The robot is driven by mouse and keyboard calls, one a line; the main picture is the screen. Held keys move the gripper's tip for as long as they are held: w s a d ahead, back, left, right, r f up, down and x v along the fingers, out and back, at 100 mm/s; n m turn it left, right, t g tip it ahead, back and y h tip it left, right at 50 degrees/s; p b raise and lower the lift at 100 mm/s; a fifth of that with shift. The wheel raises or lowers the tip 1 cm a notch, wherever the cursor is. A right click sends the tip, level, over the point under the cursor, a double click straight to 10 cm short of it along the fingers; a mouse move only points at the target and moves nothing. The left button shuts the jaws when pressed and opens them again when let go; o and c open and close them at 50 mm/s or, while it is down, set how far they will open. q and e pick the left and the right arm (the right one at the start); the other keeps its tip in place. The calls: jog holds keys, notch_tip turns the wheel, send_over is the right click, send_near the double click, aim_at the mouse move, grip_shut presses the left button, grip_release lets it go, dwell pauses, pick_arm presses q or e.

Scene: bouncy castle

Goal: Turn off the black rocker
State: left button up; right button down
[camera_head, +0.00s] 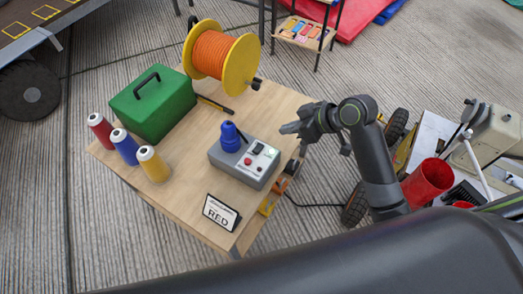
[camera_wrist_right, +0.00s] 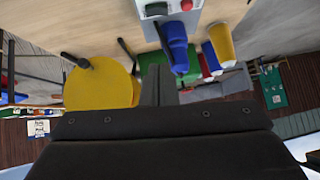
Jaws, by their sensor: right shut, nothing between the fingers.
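The grey control box (camera_head: 243,164) sits on the wooden table. Its top carries a small black rocker (camera_head: 258,148), a red button (camera_head: 248,161) and a blue plug (camera_head: 230,136). Which way the rocker is tipped is too small to tell. My right gripper (camera_head: 290,127) is shut and empty, above and to the right of the box in the picture, apart from the rocker. In the right wrist view, the gripper (camera_wrist_right: 158,88) points toward the table, with the rocker (camera_wrist_right: 157,9) and box (camera_wrist_right: 205,12) at the top edge. My left gripper is not in view.
A red bucket (camera_head: 428,180) stands off to the right. A cable runs from the table's right side.

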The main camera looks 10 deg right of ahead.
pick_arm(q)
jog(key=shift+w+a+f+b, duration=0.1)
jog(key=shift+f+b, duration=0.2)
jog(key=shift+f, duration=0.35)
pick_arm(e)
jog(key=shift+s, duration=0.15)
send_over(258, 149)
jog(key=d, duration=0.2)
jog(key=f, duration=0.6)
jog(key=shift+s+a+f, duration=0.15)
jog(key=shift+s+f, duration=0.15)
jog(key=shift+f, duration=0.1)
jog(key=f, duration=0.2)
jog(key=shift+a+f, duration=0.2)
jog(key=shift+f, duration=0.1)
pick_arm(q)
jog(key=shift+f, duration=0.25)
pick_arm(e)
jog(key=shift+s+f, duration=0.1)
jog(key=shift+f, duration=0.75)
